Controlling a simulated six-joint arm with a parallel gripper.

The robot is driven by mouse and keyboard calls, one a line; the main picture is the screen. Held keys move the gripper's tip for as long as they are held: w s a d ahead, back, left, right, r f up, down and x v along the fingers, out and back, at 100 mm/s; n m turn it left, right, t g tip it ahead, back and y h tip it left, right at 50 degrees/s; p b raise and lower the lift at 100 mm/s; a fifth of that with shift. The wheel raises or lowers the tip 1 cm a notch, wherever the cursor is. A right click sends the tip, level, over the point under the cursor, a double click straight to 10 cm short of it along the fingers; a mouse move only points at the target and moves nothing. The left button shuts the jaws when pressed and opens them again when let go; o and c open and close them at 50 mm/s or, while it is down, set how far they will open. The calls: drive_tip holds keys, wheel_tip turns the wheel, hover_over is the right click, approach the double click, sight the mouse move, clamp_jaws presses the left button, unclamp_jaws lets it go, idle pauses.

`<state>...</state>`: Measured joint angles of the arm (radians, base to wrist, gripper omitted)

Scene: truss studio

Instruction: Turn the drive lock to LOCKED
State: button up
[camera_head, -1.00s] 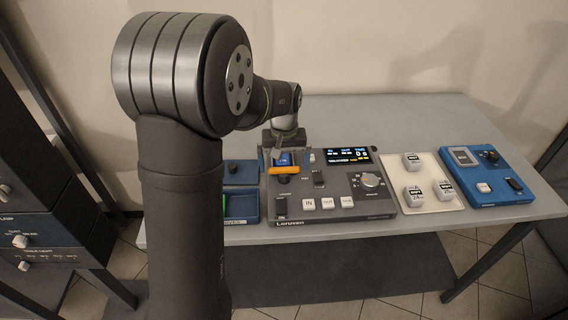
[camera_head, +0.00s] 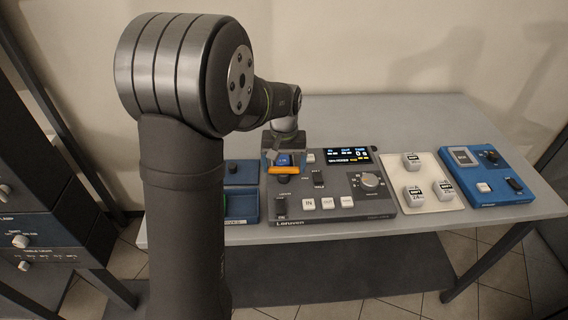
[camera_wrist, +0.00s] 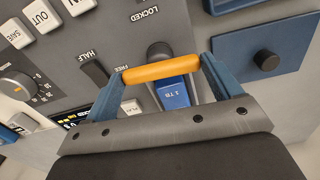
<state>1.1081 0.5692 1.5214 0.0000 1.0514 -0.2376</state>
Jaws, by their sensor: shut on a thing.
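The drive lock shows in the wrist view as a dark knob (camera_wrist: 160,52) between the printed words LOCKED and FREE, just beyond the orange bar. My gripper (camera_wrist: 160,72) is shut on the orange bar (camera_wrist: 158,70), with a blue finger at each end. Behind the bar is a blue drive marked 1 TB (camera_wrist: 173,95) in the grey console (camera_head: 335,195). In the head view my gripper (camera_head: 284,160) is low over the console's upper left, with the orange bar (camera_head: 284,170) level beneath it. The knob's exact pointing direction cannot be told.
A HALF lever (camera_wrist: 95,72) is close beside my gripper. A blue panel with a black knob (camera_wrist: 265,60) lies on the other side. A display (camera_head: 347,156), a white pad with several blocks (camera_head: 432,203) and a blue box (camera_head: 487,197) stand to the right.

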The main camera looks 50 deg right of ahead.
sight(284, 167)
drive_tip(key=m, duration=0.8)
drive_tip(key=shift+m, duration=0.3)
drive_tip(key=m, duration=0.4)
drive_tip(key=shift+r+m, duration=0.1)
drive_tip(key=shift+m, duration=2)
drive_tip(key=o, duration=0.9)
drive_tip(key=shift+c, duration=0.2)
wheel_tip(284, 167, up, 17)
drive_tip(key=shift+r, duration=0.2)
